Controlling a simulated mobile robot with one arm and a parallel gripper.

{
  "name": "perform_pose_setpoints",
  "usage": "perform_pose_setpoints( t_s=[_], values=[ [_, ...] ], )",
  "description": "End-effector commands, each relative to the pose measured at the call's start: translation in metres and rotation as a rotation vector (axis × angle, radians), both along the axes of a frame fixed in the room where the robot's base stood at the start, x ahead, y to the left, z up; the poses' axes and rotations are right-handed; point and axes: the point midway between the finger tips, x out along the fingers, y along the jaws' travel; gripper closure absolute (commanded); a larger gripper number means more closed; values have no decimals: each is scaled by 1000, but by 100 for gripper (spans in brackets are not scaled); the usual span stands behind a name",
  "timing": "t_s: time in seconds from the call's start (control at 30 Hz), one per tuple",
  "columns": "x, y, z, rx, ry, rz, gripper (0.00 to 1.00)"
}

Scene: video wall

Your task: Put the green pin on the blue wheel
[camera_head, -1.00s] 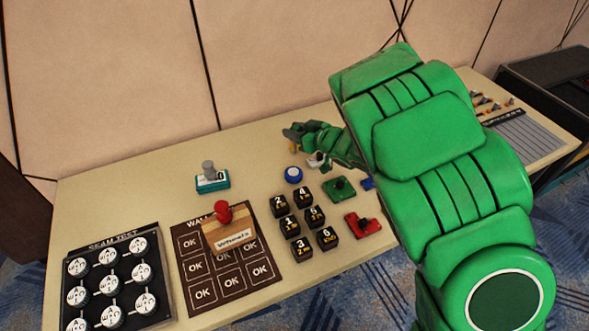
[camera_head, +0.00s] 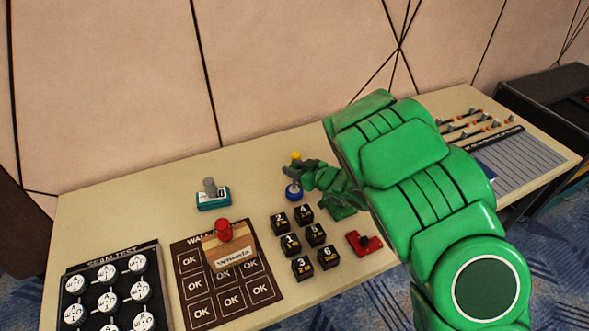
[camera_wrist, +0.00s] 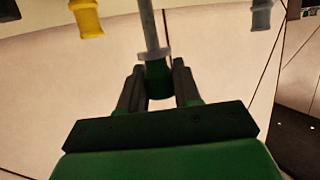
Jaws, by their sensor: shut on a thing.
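In the wrist view, the green pin (camera_wrist: 158,80) sits between the two fingers of my gripper (camera_wrist: 160,72), which is shut on it. A thin grey shaft (camera_wrist: 151,30) extends from it toward the top of the picture. In the head view, my gripper (camera_head: 303,174) is low over the table at the blue wheel (camera_head: 293,192), which shows just left of the fingers. I cannot tell whether the pin touches the wheel. The pin is not clear in the head view.
A yellow pin (camera_head: 296,156) stands just behind the blue wheel. A grey pin (camera_head: 210,186) is on a teal base at left. A red pin (camera_head: 223,231) stands by a wooden block. Several black numbered cubes (camera_head: 303,243) and a red base (camera_head: 364,243) lie in front.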

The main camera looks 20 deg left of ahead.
Motion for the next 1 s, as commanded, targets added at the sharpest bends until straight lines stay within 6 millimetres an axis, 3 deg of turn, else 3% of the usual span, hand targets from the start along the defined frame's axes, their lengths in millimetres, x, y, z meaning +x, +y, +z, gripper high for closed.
perform_pose_setpoints(
  t_s=[0.43,0.47,0.6,1.0],
  values=[
    [1,0,-6,0,-1,-2,99],
    [0,0,-6,0,-1,-2,66],
    [0,0,-5,0,-1,-2,44],
    [0,0,-3,0,-1,-2,42]
  ],
)
